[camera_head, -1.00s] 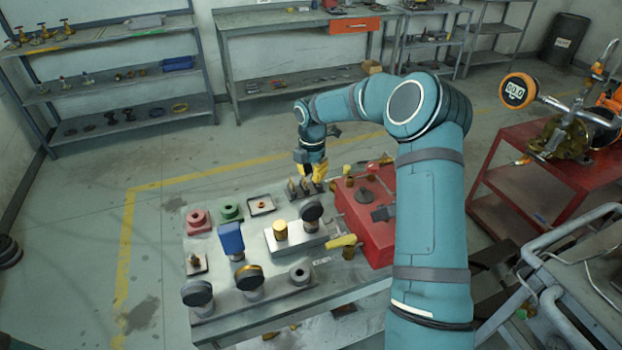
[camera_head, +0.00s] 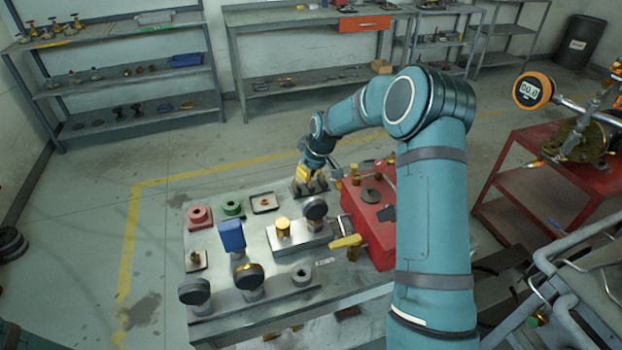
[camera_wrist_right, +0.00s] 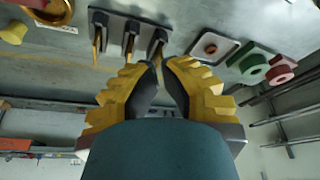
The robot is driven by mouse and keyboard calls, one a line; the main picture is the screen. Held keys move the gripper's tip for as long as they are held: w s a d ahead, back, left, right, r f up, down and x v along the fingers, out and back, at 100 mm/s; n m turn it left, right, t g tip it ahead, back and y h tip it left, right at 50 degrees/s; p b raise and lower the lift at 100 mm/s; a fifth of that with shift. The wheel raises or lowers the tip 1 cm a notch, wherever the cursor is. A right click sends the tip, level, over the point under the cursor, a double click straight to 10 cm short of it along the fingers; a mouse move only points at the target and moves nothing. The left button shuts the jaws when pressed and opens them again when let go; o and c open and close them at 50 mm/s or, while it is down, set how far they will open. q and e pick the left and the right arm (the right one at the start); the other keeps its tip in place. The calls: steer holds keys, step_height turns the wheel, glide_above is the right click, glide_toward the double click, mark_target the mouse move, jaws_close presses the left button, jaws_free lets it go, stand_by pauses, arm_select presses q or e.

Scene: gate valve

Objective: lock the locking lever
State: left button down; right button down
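A dark plate with three small upright levers (camera_wrist_right: 130,30) lies on the metal table's far edge; I cannot tell which is the locking lever. It also shows partly in the head view (camera_head: 297,189), hidden by the gripper. My right gripper (camera_head: 313,184) is over this plate, pointing down. In the right wrist view its two yellow fingers (camera_wrist_right: 160,66) converge close together at the rightmost lever (camera_wrist_right: 157,42). The lever's tip is at or between the fingertips; I cannot tell whether they grip it. My left gripper is out of view.
Right of the plate stands a red box (camera_head: 370,228) with brass fittings and a yellow handle (camera_head: 346,242). A square tray (camera_head: 264,203), green ring (camera_head: 232,205) and red ring (camera_head: 199,216) sit left. A block with gauges (camera_head: 299,237) stands nearer.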

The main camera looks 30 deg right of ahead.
mark_target(300, 193)
steer(key=b+x, duration=0.1)
steer(key=x, duration=0.7)
steer(key=shift+s+d+f, duration=0.15)
steer(key=shift+s+d, duration=0.05)
steer(key=shift+s, duration=0.1)
steer(key=shift+s+d+b, duration=0.15)
steer(key=shift+s+b, duration=0.05)
steer(key=shift+s, duration=0.55)
steer(key=shift+s+d+b, duration=0.15)
steer(key=shift+s+d, duration=0.05)
steer(key=shift+s, duration=0.6)
steer(key=shift+s+d+m+h, duration=0.3)
steer(key=shift+m, duration=0.5)
steer(key=shift+s+d+m, duration=0.2)
steer(key=shift+s+m, duration=0.15)
steer(key=shift+m, duration=0.45)
steer(key=shift+s+d+b, duration=0.3)
steer(key=shift+s+b, duration=0.05)
steer(key=shift+s, duration=0.45)
steer(key=shift+w+a, duration=0.1)
